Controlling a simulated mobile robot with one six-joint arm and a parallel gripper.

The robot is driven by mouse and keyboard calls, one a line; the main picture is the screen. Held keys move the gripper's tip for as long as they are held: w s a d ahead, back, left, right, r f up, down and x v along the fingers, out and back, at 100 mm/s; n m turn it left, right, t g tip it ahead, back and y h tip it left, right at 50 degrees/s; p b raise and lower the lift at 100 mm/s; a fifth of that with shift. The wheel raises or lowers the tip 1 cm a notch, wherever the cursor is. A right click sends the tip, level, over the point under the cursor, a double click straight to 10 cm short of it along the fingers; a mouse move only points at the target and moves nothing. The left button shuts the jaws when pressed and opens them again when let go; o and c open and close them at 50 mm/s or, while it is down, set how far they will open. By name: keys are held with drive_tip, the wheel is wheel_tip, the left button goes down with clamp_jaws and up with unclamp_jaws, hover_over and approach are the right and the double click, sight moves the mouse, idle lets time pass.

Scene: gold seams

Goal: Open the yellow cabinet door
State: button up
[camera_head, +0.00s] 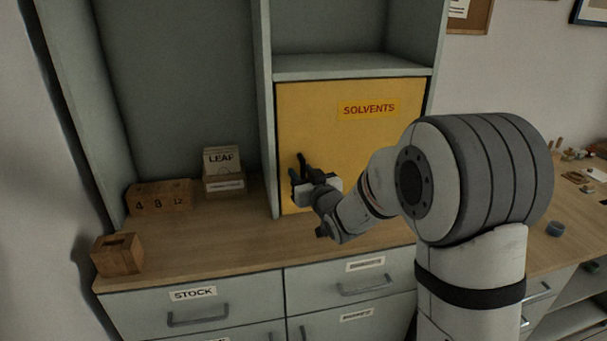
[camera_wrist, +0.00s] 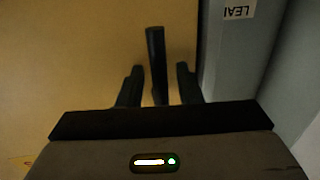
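The yellow cabinet door (camera_head: 345,140) with a "SOLVENTS" label appears shut in its grey frame. Its dark upright bar handle (camera_head: 301,160) is near the door's left edge. My gripper (camera_head: 300,182) is in front of the door at the handle's lower part. In the wrist view the handle (camera_wrist: 155,50) stands between the two fingers of my gripper (camera_wrist: 160,67). The fingers are apart, with a gap showing on each side of the handle. The handle's lower end is hidden behind the gripper body, and my arm covers the door's lower right.
The wooden counter (camera_head: 210,240) runs below the door. A wooden block (camera_head: 118,255), a numbered wooden block (camera_head: 160,197) and a "LEAF" card box (camera_head: 224,185) stand to the left. A grey upright panel (camera_head: 266,130) borders the door's left side. Labelled drawers (camera_head: 200,318) are below.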

drive_tip(key=shift+c, duration=0.4)
clamp_jaws()
drive_tip(key=shift+d, duration=0.1)
